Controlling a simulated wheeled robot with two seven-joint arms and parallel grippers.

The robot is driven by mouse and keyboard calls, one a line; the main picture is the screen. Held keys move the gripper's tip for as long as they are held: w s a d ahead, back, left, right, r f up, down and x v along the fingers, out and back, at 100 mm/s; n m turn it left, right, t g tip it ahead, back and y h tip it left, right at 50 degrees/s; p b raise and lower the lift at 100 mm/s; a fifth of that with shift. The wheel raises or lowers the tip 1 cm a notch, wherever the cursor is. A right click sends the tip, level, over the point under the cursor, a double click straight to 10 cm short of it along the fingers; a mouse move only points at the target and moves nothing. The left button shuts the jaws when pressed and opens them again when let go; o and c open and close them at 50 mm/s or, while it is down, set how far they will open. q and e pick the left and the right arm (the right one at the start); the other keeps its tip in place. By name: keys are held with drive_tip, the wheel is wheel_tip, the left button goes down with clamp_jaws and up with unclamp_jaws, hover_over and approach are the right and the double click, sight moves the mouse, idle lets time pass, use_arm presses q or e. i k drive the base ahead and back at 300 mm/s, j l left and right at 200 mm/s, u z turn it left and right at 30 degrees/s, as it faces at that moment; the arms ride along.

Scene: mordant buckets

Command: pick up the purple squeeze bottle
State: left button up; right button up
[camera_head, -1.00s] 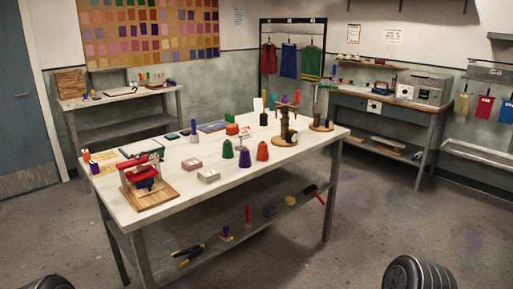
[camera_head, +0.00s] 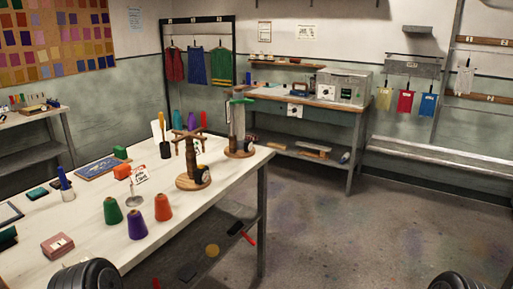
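A small upright purple bottle (camera_head: 191,121) stands at the far end of the white worktable (camera_head: 95,193), between a teal bottle (camera_head: 178,120) and a red one (camera_head: 203,119). Its lower part is hidden behind the wooden winder (camera_head: 192,165). It is too small to tell for sure that it is a squeeze bottle. A purple cone (camera_head: 137,225) stands nearer, between a green cone (camera_head: 112,211) and an orange cone (camera_head: 162,207). Neither gripper is in view; only dark ridged parts of my arms show at the bottom corners.
A second wooden stand (camera_head: 239,140) is at the table's far right corner. A blue flat board (camera_head: 103,167) and a pink box (camera_head: 57,245) lie on the table. Open floor (camera_head: 340,235) lies right of the table. A back bench (camera_head: 310,110) stands against the wall.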

sight(191, 120)
drive_tip(key=i+l+u, duration=0.35)
drive_tip(key=i, duration=0.2)
drive_tip(key=i+l+u, duration=0.75)
drive_tip(key=l, duration=0.6)
drive_tip(key=i+j, duration=0.05)
drive_tip(key=i, duration=0.05)
